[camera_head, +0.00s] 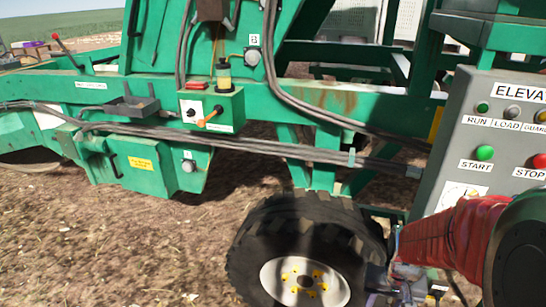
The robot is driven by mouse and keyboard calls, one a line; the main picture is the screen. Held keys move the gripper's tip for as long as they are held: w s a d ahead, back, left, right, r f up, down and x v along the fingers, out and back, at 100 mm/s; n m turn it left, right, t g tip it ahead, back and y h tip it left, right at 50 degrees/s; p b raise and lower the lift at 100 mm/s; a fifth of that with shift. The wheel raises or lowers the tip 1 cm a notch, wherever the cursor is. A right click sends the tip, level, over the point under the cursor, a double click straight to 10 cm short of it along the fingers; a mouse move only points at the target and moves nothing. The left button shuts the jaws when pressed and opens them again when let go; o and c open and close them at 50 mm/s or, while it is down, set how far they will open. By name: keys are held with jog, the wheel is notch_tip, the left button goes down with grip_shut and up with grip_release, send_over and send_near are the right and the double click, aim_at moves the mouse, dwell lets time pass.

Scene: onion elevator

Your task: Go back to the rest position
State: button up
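My arm, in a red sleeve with a dark round joint, reaches in from the lower right corner, in front of the elevator's control panel (490,140). Small dark parts (405,291) show below the sleeve's left end at the bottom edge. They may belong to my gripper, but they are too small and cut off to tell whether it is open or shut. I see nothing clearly held. The panel carries a green START button (485,153), a red STOP button (539,161) and RUN and LOAD lamps.
The green onion elevator (330,98) fills the upper view. Its black tyre (262,240) stands close to my arm at the bottom. A small green box with an orange lever (211,117) sits on the frame. Bare brown soil (110,245) lies open at the lower left.

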jog(key=s+a+r+n+t, duration=0.1)
jog(key=s+a+r, duration=0.3)
jog(key=r, duration=0.6)
jog(key=s+a+r+n+t, duration=0.2)
jog(key=s+a+r+t, duration=0.1)
jog(key=a+r, duration=0.4)
notch_tip(320, 180, up, 3)
jog(key=shift+s+a+r+t, duration=0.1)
jog(key=shift+s+a+t, duration=0.1)
jog(key=shift+s+t, duration=0.35)
jog(key=shift+s, duration=0.1)
